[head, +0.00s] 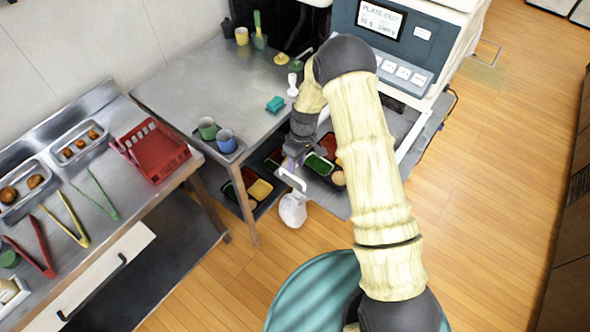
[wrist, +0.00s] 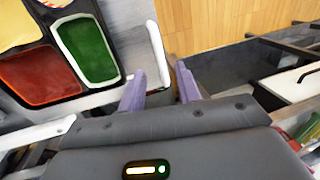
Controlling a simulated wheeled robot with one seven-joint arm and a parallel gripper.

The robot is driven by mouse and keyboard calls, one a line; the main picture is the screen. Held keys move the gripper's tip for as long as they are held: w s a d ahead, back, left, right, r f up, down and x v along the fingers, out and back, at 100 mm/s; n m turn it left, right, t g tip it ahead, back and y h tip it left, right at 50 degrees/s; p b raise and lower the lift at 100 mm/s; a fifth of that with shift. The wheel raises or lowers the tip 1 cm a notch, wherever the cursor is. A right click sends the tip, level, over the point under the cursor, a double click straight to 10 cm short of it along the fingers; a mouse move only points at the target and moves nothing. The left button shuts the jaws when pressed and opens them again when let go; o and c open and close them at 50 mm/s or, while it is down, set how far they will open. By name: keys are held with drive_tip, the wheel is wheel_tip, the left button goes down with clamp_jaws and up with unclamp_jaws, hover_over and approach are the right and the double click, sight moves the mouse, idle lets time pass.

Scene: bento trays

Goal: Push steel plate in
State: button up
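The steel plate (head: 338,203) sticks out from under the machine (head: 400,65), whose screen reads "PLATE OUT". A bento tray with green, red and yellow compartments lies on the plate; its green compartment (wrist: 86,48) is close in the wrist view. A white bar handle (head: 292,179) is at the plate's front left; it also shows in the wrist view (wrist: 157,50). My gripper (head: 292,163) is at this handle. In the wrist view its two purple fingers (wrist: 160,82) are spread apart, with the handle's near end between or just beyond them. Contact cannot be told.
A steel table (head: 200,85) with two cups, a teal block and a white bottle stands left of the machine. Another filled tray (head: 258,190) sits below it. A white object (head: 293,210) is below my gripper. Wooden floor is clear at right.

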sight(294, 176)
drive_tip(key=shift+s+a+f+p, duration=0.15)
drive_tip(key=shift+f, duration=0.95)
drive_tip(key=shift+s+a+f+p, duration=0.1)
drive_tip(key=shift+s+f+p, duration=0.05)
drive_tip(key=shift+f, duration=0.9)
clamp_jaws()
